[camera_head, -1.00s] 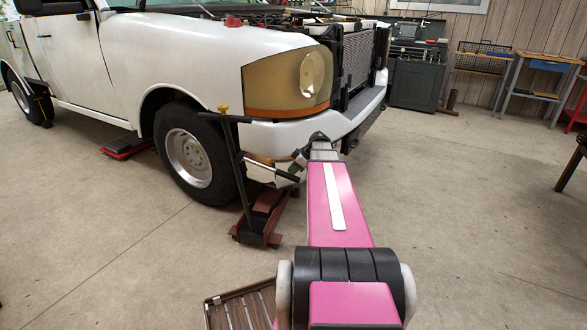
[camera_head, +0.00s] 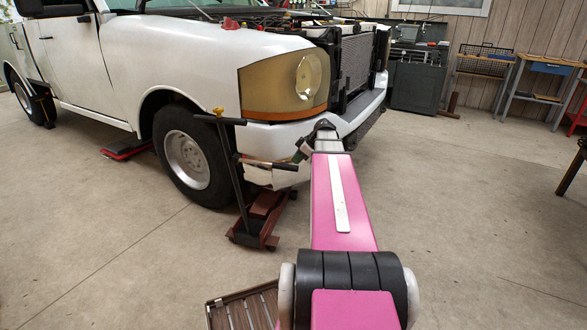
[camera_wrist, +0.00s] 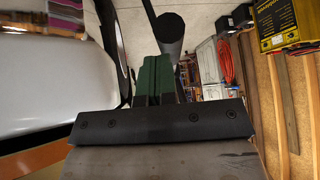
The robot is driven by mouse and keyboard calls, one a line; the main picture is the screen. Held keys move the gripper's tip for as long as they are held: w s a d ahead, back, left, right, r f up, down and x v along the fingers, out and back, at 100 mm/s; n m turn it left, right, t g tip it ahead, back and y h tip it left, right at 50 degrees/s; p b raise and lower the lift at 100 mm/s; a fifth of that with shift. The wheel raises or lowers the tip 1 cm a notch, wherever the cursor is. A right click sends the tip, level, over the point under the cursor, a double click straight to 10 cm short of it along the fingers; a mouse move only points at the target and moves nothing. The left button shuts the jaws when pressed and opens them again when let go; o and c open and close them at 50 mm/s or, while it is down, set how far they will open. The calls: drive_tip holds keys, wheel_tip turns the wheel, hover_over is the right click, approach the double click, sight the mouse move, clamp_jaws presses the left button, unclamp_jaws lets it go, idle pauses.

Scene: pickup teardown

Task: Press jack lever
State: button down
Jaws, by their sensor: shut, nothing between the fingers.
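A red-brown floor jack (camera_head: 262,215) stands beside the front wheel, under the white pickup's front corner. Its tall dark handle (camera_head: 234,175) leans up to a crossbar with a yellow knob. A dark lever bar (camera_head: 268,163) runs nearly level from near the handle toward my gripper. My gripper (camera_head: 300,154) is at the bar's right end, in front of the bumper. In the wrist view its green fingers (camera_wrist: 152,68) are shut and empty. A dark rod with a round end (camera_wrist: 170,28) shows just beyond them. I cannot tell if they touch.
The white pickup's bumper (camera_head: 350,118) and headlight (camera_head: 285,85) are close behind my gripper. A slatted wooden item (camera_head: 240,308) lies low in front. A cabinet (camera_head: 418,80) and workbenches (camera_head: 538,75) line the back wall.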

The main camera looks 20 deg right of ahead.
drive_tip(key=v, duration=0.6)
drive_tip(key=shift+s+d, duration=0.2)
